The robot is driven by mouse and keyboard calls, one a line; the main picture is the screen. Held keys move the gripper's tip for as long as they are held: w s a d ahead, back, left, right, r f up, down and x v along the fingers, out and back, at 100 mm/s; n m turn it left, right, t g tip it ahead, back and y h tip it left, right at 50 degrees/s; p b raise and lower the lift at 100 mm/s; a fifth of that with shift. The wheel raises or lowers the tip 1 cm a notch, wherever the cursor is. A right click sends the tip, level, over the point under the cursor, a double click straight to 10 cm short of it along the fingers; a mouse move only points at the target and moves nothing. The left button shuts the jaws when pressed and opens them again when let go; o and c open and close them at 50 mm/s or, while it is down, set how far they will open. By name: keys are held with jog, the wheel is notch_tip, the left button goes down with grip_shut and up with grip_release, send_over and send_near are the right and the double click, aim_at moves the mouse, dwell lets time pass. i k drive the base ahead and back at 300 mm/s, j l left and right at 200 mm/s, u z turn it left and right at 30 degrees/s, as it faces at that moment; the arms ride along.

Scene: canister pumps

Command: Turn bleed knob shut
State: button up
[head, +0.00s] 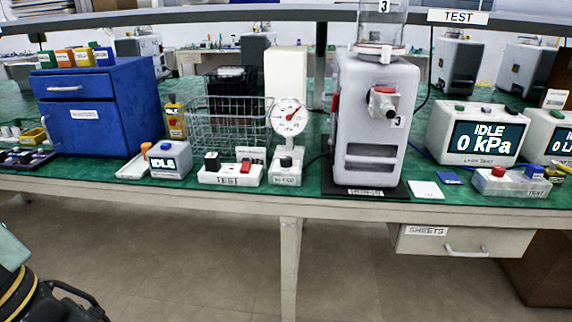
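A round dial gauge (289,116) with a red needle stands on the bench, left of the grey pump marked 3 (374,130). Below the dial, a small white block (286,177) carries a black knob (286,161) on its top. This may be the bleed knob, but the block's label is too small to read, and how far the knob is turned cannot be told. A leak test box (474,137) to the right reads IDLE, 0 kPa. My gripper is not in view.
Left of the gauge are a TEST switch box (230,175), a wire basket (222,130) and a blue cabinet (90,115). A box with a red button (497,183) is at right. A drawer (453,240) is under the bench. The floor in front is clear.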

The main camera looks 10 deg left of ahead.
aim_at(286, 162)
jog(key=i+j+z, duration=0.15)
jog(key=j+z, duration=0.2)
jog(key=j, duration=0.3)
jog(key=j+z, duration=0.4)
jog(key=j, duration=0.25)
jog(key=j+z, duration=0.35)
jog(key=j, duration=0.35)
jog(key=i, duration=0.5)
